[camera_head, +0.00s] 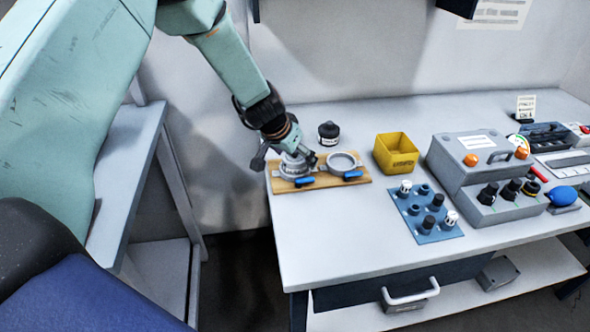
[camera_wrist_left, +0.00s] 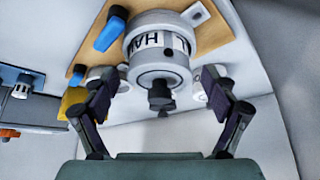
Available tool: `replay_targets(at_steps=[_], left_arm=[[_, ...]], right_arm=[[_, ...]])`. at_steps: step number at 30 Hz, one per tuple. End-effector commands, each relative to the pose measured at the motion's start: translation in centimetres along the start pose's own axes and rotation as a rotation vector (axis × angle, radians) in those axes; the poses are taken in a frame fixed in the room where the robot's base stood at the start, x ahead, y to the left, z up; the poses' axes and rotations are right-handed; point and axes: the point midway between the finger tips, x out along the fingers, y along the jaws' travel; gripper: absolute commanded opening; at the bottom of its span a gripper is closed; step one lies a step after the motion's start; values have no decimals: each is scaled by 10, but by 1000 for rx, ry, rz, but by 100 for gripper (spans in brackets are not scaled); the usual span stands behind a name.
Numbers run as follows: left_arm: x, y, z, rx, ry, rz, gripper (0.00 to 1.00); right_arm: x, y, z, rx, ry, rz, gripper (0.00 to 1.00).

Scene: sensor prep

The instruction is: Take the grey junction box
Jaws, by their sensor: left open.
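A small grey box (camera_head: 497,273), which looks like the junction box, lies on the lower shelf under the table at the right. It is not seen in the left wrist view. My left gripper (camera_head: 285,152) is above the table's left end, well away from that box. It is open at a grey round housing (camera_head: 293,167) with a lettered band, clamped on a wooden board. In the left wrist view the fingers of my left gripper (camera_wrist_left: 158,90) are spread, with the housing (camera_wrist_left: 158,60) beyond and between them. My right gripper is not in view.
The wooden board (camera_head: 335,178) carries blue-handled clamps and an empty grey ring (camera_head: 342,161). A black-capped object (camera_head: 328,133), yellow bin (camera_head: 396,153), blue connector plate (camera_head: 426,213) and grey control box (camera_head: 470,165) stand on the table. The table's front left is clear.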

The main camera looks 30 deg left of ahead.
Motion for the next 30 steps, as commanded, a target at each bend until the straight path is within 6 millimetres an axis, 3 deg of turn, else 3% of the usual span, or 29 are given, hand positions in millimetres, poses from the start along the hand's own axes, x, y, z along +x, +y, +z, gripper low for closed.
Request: replay_targets(at_steps=[7, 27, 30], left_arm=[[0, 0, -1, 0, 1, 0, 84], [0, 0, -1, -1, 1, -1, 27], [-1, 0, -1, -1, 2, -1, 24]], right_arm=[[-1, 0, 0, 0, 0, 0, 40], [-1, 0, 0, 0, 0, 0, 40], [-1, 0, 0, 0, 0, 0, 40]])
